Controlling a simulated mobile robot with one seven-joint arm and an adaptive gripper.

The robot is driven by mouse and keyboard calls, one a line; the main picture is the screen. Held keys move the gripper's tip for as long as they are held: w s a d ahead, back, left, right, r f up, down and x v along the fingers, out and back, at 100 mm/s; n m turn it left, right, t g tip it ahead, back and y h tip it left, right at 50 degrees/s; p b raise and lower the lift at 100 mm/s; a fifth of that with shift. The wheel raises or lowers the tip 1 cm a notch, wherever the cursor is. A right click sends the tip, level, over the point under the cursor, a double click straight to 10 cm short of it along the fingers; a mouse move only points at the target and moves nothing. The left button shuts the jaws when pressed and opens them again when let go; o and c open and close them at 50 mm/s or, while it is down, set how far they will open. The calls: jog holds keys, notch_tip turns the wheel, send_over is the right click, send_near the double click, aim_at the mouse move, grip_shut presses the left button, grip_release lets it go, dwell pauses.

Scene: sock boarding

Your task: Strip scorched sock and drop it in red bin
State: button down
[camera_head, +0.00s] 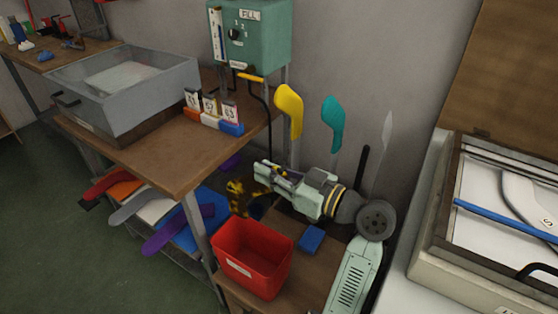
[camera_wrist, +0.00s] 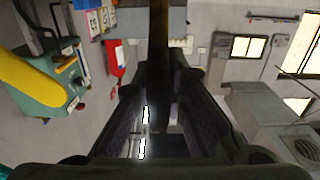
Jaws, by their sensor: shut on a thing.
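The scorched sock (camera_head: 237,196), yellow with dark patches, hangs at the end of my gripper (camera_head: 256,204), behind and above the red bin (camera_head: 250,258). In the wrist view my gripper (camera_wrist: 157,82) is shut on a thin dark strip (camera_wrist: 157,45), which I take to be the sock seen edge-on. The sock looks off any board. The bin stands on the low brown table with a pale label on its front. I cannot see what lies inside it.
A yellow sock (camera_head: 289,108) and a teal sock (camera_head: 333,112) stand upright on boards, beside a bare board (camera_head: 384,145). A blue block (camera_head: 311,239) lies right of the bin. A press (camera_head: 470,240) stands right.

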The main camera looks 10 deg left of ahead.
notch_tip(320, 180, down, 10)
jog(key=b, duration=0.5)
jog(key=shift+b, duration=0.4)
jog(key=c, duration=1.5)
grip_release()
jog(key=shift+c, duration=0.2)
jog(key=shift+r, duration=0.1)
notch_tip(320, 180, up, 10)
